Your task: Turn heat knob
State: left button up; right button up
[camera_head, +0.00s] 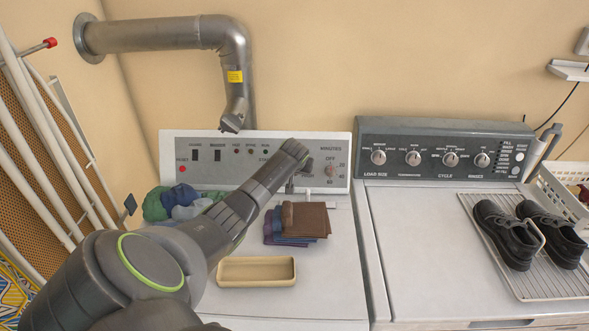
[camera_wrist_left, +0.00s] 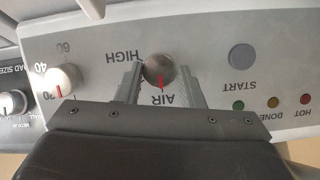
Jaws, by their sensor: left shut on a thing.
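The heat knob (camera_wrist_left: 158,67) is a round grey knob on the dryer's control panel, seen upside down in the left wrist view between the labels HIGH and AIR. Its red mark points down in that view, toward AIR. My left gripper (camera_wrist_left: 160,78) has one finger on each side of the knob and is shut on it. In the head view my left gripper (camera_head: 303,170) is at the panel and its arm hides the knob. My right gripper is not in view.
A minutes knob (camera_head: 331,171) sits close beside my gripper. Folded cloths (camera_head: 304,219), a beige tray (camera_head: 256,271) and a green and blue clothes pile (camera_head: 157,204) lie on the dryer top. The washer (camera_head: 420,240) stands right, with black shoes (camera_head: 507,236) on a rack.

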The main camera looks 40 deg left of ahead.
pick_arm(q)
jog(key=shift+f, duration=0.1)
jog(key=o, duration=1)
jog(key=b+v, duration=0.2)
jog(key=v, duration=1.5)
jog(key=shift+s+d+b, duration=0.1)
jog(key=shift+s+b, duration=0.05)
jog(key=shift+b, duration=0.15)
